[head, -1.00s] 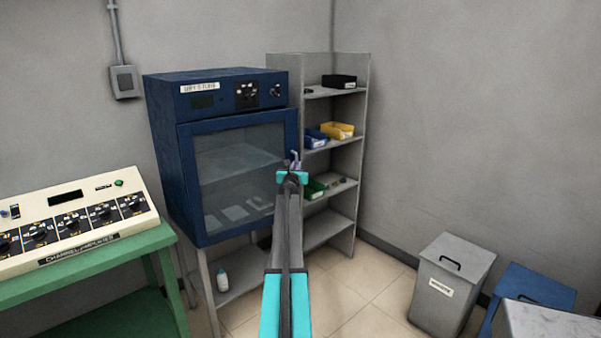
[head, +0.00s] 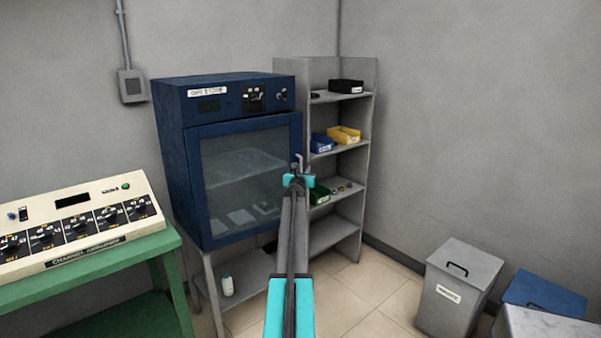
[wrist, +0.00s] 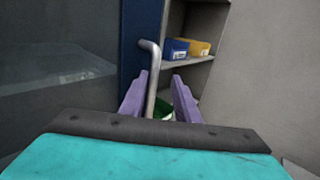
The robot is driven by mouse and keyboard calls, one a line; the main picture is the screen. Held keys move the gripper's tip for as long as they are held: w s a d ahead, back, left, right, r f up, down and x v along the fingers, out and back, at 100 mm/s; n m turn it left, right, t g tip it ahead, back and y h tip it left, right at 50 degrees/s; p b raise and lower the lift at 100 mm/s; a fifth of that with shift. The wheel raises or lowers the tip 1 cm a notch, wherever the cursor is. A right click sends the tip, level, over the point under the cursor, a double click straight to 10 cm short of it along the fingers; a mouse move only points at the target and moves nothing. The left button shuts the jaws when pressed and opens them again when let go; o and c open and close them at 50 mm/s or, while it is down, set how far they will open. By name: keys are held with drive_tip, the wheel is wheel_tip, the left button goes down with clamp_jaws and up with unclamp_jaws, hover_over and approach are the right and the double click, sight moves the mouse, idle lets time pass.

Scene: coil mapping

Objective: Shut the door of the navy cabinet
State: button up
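The navy cabinet (head: 172,165) stands against the back wall in the head view, its glass-windowed door (head: 196,190) facing me. The door's right edge sticks out slightly past the upper panel; I cannot tell whether it is fully shut. My gripper (head: 299,163) is at the door's right edge. In the wrist view, my gripper (wrist: 160,76) has its two purple fingers apart, with the grey bar handle (wrist: 151,85) between them, closer to the left finger. Clear room shows on the handle's right side. The handle's lower end is hidden behind my gripper's body.
A grey shelf unit (head: 368,150) with blue, yellow and green bins stands right of the cabinet, close behind my gripper. A green bench (head: 160,245) with a channel amplifier (head: 75,225) is at left. A grey bin (head: 460,285) stands at right. Tiled floor (head: 365,285) is clear between.

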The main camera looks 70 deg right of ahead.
drive_tip(key=shift+a, duration=0.15)
drive_tip(key=b+v, duration=0.1)
drive_tip(key=v, duration=1.2)
drive_tip(key=shift+a, duration=0.25)
idle(0.4)
